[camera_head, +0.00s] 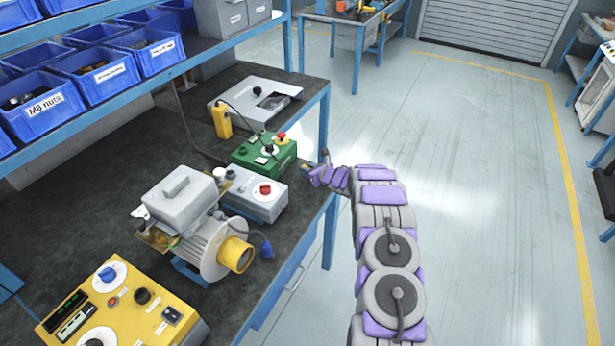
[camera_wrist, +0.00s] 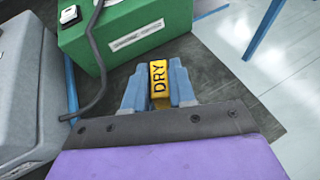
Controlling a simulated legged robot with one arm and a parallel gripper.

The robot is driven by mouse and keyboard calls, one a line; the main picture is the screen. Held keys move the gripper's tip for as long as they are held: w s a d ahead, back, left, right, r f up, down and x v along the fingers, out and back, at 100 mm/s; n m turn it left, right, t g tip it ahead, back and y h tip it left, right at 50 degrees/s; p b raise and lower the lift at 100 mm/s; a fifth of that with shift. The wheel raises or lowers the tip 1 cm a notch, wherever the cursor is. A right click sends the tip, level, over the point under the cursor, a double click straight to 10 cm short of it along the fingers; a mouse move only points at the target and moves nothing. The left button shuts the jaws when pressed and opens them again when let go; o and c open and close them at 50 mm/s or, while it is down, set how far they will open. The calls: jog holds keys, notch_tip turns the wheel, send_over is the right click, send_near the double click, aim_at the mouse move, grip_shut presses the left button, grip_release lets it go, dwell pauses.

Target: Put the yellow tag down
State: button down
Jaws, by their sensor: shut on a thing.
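In the wrist view the yellow tag (camera_wrist: 158,82), marked "DRY", is held upright between the two blue-grey fingers of my gripper (camera_wrist: 158,88). The fingers are shut on it. The tag is close in front of a green box (camera_wrist: 130,30), above or at the dark bench top; I cannot tell whether it touches the bench. In the head view my gripper (camera_head: 323,165) is at the bench's right edge, to the right of the green box (camera_head: 264,153). The tag cannot be made out there.
A grey box with a red knob (camera_head: 255,193) stands just left of my gripper. A blower motor (camera_head: 200,240) and a yellow control panel (camera_head: 120,310) are nearer on the bench. Blue bins (camera_head: 100,72) fill the shelf above. The floor to the right is clear.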

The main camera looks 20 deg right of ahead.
jog(key=shift+w+d+f, duration=0.15)
jog(key=shift+d+f, duration=0.05)
jog(key=shift+d, duration=0.1)
notch_tip(320, 180, down, 3)
jog(key=shift+f+b, duration=0.2)
jog(key=shift+b, duration=0.5)
jog(key=shift+a+r, duration=0.1)
jog(key=c, duration=0.9)
grip_release()
jog(key=shift+c, duration=0.2)
jog(key=shift+s+d+r, duration=0.25)
jog(key=shift+s+r, duration=0.05)
jog(key=shift+s, duration=0.15)
jog(key=p+v, duration=0.2)
jog(key=v, duration=0.9)
jog(key=shift+a, duration=0.15)
